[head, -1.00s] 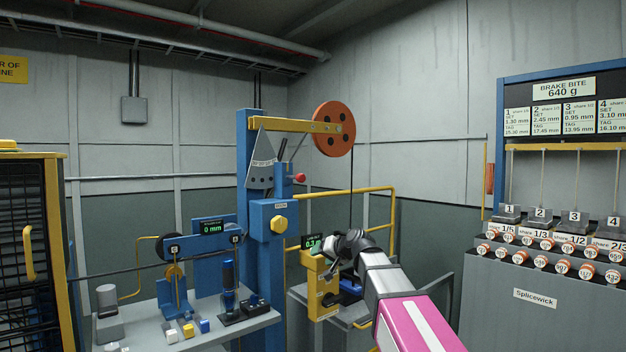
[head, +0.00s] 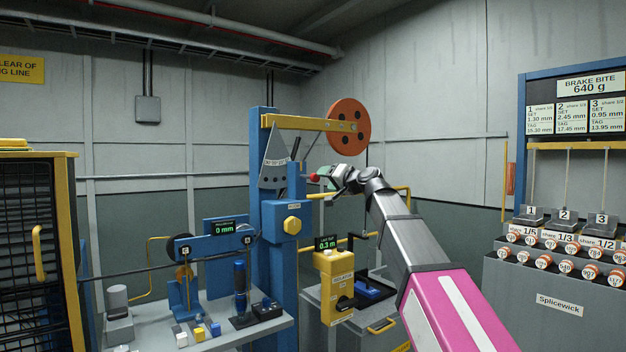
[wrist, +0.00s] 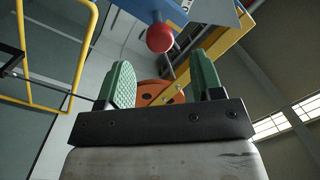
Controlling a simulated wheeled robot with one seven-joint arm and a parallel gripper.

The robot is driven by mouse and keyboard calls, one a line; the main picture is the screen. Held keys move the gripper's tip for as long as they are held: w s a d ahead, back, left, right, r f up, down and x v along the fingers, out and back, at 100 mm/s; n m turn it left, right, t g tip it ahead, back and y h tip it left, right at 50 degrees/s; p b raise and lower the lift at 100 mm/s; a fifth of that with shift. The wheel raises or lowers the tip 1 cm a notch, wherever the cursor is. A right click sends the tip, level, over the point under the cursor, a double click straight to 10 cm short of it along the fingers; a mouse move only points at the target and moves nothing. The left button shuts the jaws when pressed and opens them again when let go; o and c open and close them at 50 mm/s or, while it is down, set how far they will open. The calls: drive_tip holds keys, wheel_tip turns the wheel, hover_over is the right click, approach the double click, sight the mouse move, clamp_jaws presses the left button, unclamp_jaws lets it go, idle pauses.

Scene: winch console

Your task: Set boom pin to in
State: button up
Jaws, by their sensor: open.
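A red ball knob (head: 313,177) sticks out on a short rod from the right side of the blue column (head: 263,180), below the yellow boom (head: 290,123). It looks like the boom pin's handle, but no readable label confirms this. My gripper (head: 327,178) is beside the knob, on its right. In the wrist view the red knob (wrist: 160,38) shows just beyond and between the two green fingertips of my gripper (wrist: 162,72). The fingers are apart with nothing between them. How far in the pin sits is hidden.
An orange wheel (head: 349,126) hangs at the boom's end, close above my gripper. A blue box with a yellow knob (head: 292,225) is on the column. A yellow box (head: 334,285) stands below. A yellow rail (wrist: 75,60) is at left in the wrist view.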

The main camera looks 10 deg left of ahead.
sight(317, 178)
drive_tip(key=x, duration=0.8)
drive_tip(key=shift+w+a, duration=0.15)
drive_tip(key=shift+a, duration=0.1)
drive_tip(key=shift+c, duration=0.2)
